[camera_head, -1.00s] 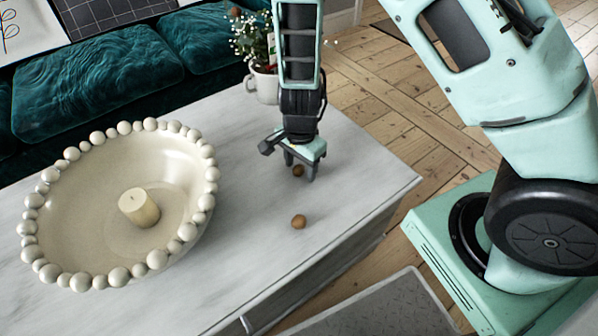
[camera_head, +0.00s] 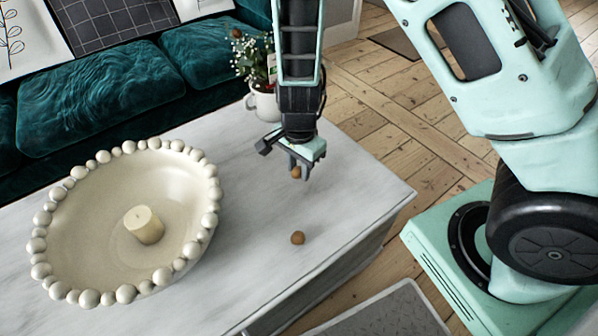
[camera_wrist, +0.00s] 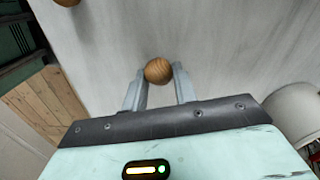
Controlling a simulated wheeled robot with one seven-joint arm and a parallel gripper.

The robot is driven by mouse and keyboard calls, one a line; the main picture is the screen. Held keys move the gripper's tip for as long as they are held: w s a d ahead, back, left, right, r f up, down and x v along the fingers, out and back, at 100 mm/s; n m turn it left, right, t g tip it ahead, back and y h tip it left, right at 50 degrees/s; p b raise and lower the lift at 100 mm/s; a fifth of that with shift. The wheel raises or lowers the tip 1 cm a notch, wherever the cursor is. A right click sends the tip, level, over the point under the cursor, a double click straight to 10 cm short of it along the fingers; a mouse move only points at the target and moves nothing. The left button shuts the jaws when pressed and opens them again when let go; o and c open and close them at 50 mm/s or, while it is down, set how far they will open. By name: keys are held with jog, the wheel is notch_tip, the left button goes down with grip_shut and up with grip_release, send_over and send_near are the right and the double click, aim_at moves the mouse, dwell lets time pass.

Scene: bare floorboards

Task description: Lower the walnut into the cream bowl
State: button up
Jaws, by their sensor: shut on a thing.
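My gripper (camera_head: 298,172) is shut on a small brown walnut (camera_head: 296,173) and holds it over the white table. In the wrist view the walnut (camera_wrist: 158,70) sits between the two grey fingertips. The cream bowl (camera_head: 100,208), wide and rimmed with round beads, stands on the table to the left of my gripper. A cream candle (camera_head: 144,225) stands inside the bowl. A second brown ball like the walnut (camera_head: 297,238) lies on the table in front of my gripper.
The white table (camera_head: 250,270) has clear surface between the bowl and my gripper. A white pot with a flowering plant (camera_head: 264,103) stands at the table's back edge. A teal sofa (camera_head: 95,95) runs behind the table. Floorboards lie to the right.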

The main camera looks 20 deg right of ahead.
aim_at(294, 168)
jog(key=r+p, duration=0.1)
jog(key=r, duration=0.1)
jog(key=a+r+p, duration=0.1)
jog(key=r+p, duration=0.1)
jog(key=r, duration=0.1)
jog(key=shift+r, duration=0.35)
jog(key=w+a+r+p, duration=0.2)
jog(key=a+p, duration=0.7)
jog(key=a, duration=0.5)
jog(key=w+a+r+p, duration=0.1)
jog(key=a+r+p, duration=0.4)
jog(key=a+p, duration=0.5)
jog(key=a, duration=0.3)
jog(key=shift+w+a+r+p, duration=0.15)
jog(key=shift+w+a+p, duration=0.15)
jog(key=shift+w+a, duration=0.05)
jog(key=shift+f+b, duration=4.35)
jog(key=shift+f, duration=1.95)
jog(key=shift+f+b, duration=0.8)
jog(key=shift+f, duration=0.3)
